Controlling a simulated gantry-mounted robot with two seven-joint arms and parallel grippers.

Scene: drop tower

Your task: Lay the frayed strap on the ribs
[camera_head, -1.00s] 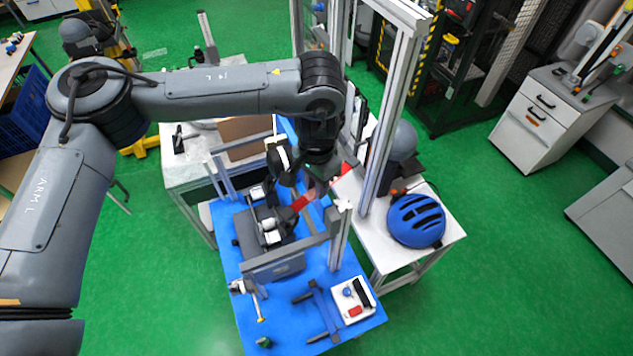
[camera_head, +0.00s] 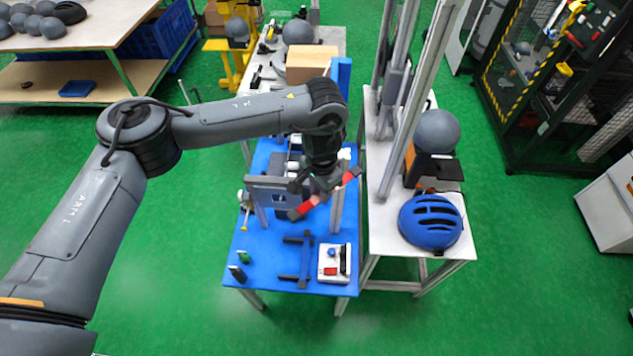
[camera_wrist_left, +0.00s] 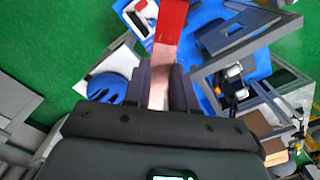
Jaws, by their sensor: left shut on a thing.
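My left gripper (camera_head: 323,189) is shut on the strap, holding it in the air above the blue table. One red end of the strap (camera_head: 304,208) sticks out to the lower left, the other to the upper right. In the left wrist view the strap's pale pink middle (camera_wrist_left: 161,78) runs between the fingers (camera_wrist_left: 161,88), with a red end beyond. Fraying is too small to make out. A dark blue frame with crossbars (camera_head: 304,262) lies on the table below and nearer the front than the gripper. I cannot tell whether its bars are the ribs. My right gripper is out of view.
A white box with red and blue buttons (camera_head: 334,263) sits right of the frame. A grey fixture (camera_head: 270,190) stands behind it. Metal posts (camera_head: 405,110) and a blue helmet (camera_head: 430,222) stand on the white table at right. The blue table's front (camera_head: 262,268) has bare patches.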

